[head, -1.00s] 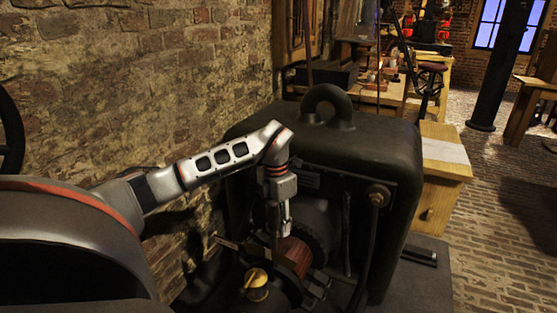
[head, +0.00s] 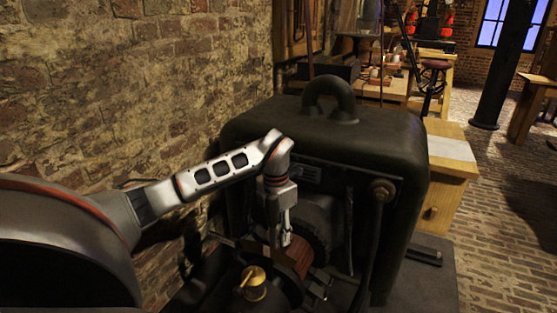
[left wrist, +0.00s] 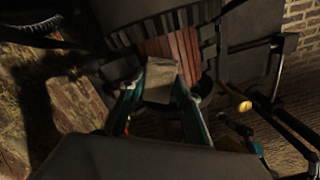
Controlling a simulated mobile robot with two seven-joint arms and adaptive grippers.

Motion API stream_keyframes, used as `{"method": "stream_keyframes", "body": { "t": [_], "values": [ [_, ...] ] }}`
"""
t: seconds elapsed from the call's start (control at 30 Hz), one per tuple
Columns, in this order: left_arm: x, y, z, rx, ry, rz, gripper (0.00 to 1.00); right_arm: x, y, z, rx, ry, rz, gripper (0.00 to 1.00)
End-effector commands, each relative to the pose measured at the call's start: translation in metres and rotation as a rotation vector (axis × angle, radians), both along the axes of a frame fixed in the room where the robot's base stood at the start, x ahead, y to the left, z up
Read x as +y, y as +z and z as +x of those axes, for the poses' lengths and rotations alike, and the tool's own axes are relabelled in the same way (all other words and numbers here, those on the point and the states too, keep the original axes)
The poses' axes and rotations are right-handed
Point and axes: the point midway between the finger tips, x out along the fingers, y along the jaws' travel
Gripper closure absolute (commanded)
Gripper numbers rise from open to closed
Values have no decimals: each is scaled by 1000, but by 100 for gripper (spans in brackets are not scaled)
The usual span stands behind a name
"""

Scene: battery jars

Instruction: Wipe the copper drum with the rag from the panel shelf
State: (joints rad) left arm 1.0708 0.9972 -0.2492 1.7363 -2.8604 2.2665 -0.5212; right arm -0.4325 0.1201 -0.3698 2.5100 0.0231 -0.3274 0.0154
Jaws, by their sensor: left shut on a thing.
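The copper drum (head: 300,254) sits low in the front opening of the dark machine, with reddish bars across its surface. It also shows in the left wrist view (left wrist: 176,46), straight ahead of the fingertips. My left gripper (head: 279,240) points down just in front of the drum in the head view. In the left wrist view its fingers (left wrist: 158,88) are shut on the rag, a small grey-brown cloth (left wrist: 160,77). The rag overlaps the drum's lower edge there; I cannot tell whether it touches. In the head view the rag is not clear. My right gripper is not in view.
The dark machine housing (head: 350,135) with a ring handle rises behind the drum. A brass cap (head: 253,284) stands just in front of it, close to my gripper. A brick wall (head: 120,90) bounds the left. Brick floor (head: 490,255) lies open at right.

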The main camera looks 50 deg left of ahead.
Motion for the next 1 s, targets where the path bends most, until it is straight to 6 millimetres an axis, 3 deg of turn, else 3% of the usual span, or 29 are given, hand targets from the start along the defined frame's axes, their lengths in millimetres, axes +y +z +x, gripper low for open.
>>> {"method": "stream_keyframes", "body": {
  "t": [1.0],
  "values": [
    [0,-16,0,3,0,1,85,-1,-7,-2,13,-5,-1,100]
  ]
}}
